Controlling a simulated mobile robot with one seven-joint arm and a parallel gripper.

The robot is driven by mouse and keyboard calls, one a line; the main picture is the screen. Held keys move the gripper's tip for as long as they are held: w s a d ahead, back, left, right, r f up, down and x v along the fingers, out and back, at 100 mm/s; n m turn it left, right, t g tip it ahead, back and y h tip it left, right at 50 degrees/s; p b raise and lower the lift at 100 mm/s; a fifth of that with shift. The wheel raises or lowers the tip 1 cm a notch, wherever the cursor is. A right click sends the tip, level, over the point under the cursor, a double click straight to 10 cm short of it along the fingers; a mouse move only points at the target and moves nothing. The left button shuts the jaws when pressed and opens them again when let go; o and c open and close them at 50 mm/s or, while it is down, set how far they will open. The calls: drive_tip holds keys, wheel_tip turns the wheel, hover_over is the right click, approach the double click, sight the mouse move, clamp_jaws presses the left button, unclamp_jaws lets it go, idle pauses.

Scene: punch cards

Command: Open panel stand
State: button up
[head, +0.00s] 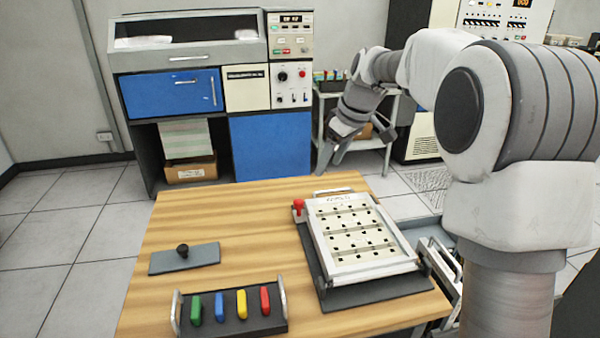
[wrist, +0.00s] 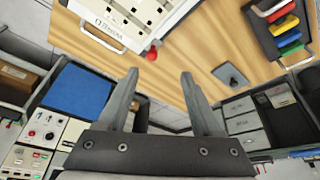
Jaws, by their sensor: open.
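The panel stand is a white framed panel (head: 352,268) with rows of small dark holes, lying on a dark base (head: 375,293) at the right of the wooden table. A silver handle (head: 333,191) is at its far edge, and a red knob (head: 298,205) at its far left corner. In the wrist view, part of the white panel (wrist: 150,32) shows at the top, with the red knob (wrist: 152,54) and the handle (wrist: 92,36). My gripper (head: 332,160) is open and empty, beyond the table's far edge and apart from the stand. Its fingers (wrist: 159,72) are spread.
On the table (head: 235,210) are a grey plate with a black knob (head: 183,258) and a handled tray (head: 237,328) holding colored pieces. Behind are a blue-fronted cabinet (head: 270,147) and a small shelf cart (head: 372,142). The table's middle is clear.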

drive_tip(key=w+a+n+p, duration=0.1)
drive_tip(key=w+p, duration=0.1)
drive_tip(key=w, duration=0.3)
drive_tip(key=b, duration=0.2)
approach(299, 201)
drive_tip(key=shift+n+y, duration=0.3)
drive_tip(key=shift+y, duration=0.1)
drive_tip(key=x, duration=0.8)
drive_tip(key=shift+w+d+f, duration=0.15)
drive_tip(key=shift+f, duration=0.25)
drive_tip(key=shift+g, duration=0.3)
clamp_jaws()
